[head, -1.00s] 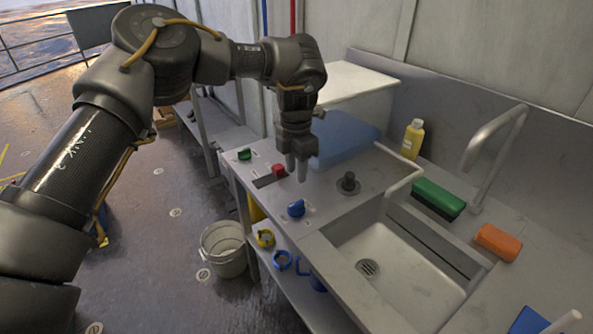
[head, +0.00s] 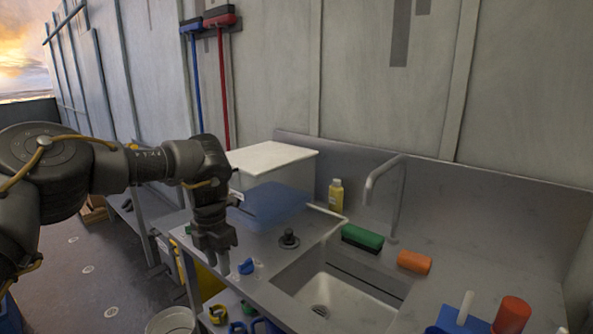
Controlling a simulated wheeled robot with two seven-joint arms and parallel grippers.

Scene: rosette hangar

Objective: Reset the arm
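My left arm comes in from the left in the head view. My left gripper (head: 215,243) points down above the left end of the metal sink counter (head: 262,283), near a blue knob (head: 246,266). Its fingers look close together, but the gap between them is hard to make out. No object shows between them. My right gripper is not in view.
A sink basin (head: 335,299), black stopper (head: 289,238), faucet (head: 384,190), yellow bottle (head: 336,195), green brush (head: 362,238) and orange sponge (head: 414,262) occupy the counter. A bucket (head: 171,321) is below.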

